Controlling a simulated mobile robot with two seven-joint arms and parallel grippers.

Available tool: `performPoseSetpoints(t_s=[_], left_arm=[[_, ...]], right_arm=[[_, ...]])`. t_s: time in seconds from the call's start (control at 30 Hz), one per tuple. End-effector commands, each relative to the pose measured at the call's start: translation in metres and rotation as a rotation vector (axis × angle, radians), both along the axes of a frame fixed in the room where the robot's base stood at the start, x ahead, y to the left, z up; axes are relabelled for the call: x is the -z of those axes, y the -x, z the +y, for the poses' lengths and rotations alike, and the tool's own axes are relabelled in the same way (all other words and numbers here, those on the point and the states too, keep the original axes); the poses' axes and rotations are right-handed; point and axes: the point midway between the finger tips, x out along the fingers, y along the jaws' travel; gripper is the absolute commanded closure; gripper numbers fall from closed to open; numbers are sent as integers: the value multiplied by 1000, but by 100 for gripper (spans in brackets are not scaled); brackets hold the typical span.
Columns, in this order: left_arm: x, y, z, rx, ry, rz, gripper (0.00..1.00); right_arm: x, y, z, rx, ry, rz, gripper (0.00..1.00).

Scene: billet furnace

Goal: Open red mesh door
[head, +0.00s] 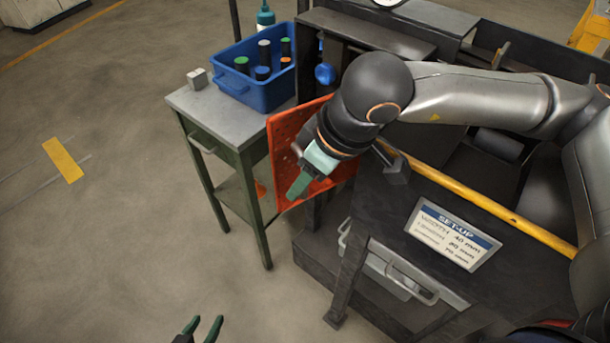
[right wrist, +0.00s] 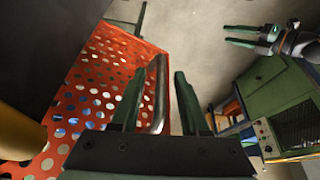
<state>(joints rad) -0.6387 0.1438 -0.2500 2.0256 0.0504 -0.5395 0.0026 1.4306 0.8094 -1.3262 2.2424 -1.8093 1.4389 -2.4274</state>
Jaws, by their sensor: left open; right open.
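The red mesh door (head: 285,130) is a perforated red panel beside the machine in the head view, partly hidden by my right arm. In the right wrist view the door (right wrist: 95,85) fills the left side, with a grey bar handle (right wrist: 158,100) at its edge. My right gripper (head: 297,187) is at the door's front face. In the right wrist view its open fingers (right wrist: 160,78) lie on either side of the handle; whether they touch it I cannot tell. My left gripper (head: 205,328) is open and empty at the bottom of the head view, away from the door.
A green-legged table (head: 190,100) stands close left of the door, with a blue crate (head: 262,92) of bottles and a small grey block (head: 197,79). A yellow bar (head: 480,198) and a set-up sign (head: 452,234) are on the machine. The floor (head: 110,220) at left is clear.

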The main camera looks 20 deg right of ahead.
Motion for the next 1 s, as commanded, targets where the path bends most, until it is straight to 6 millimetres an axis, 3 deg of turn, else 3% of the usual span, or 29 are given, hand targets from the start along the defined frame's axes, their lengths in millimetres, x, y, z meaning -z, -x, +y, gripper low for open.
performPoseSetpoints(t_s=[0.23, 0.7, 1.0], left_arm=[[-1, -1, 0, 1, 0, -1, 50], [-7, -2, -1, 3, 0, -2, 50], [-9, -5, -2, 4, 2, -7, 50]], right_arm=[[-10, 2, -3, 1, 1, -2, 55], [-96, 29, -26, 1, -1, -3, 55], [-116, 36, -32, 0, 0, 0, 55]])
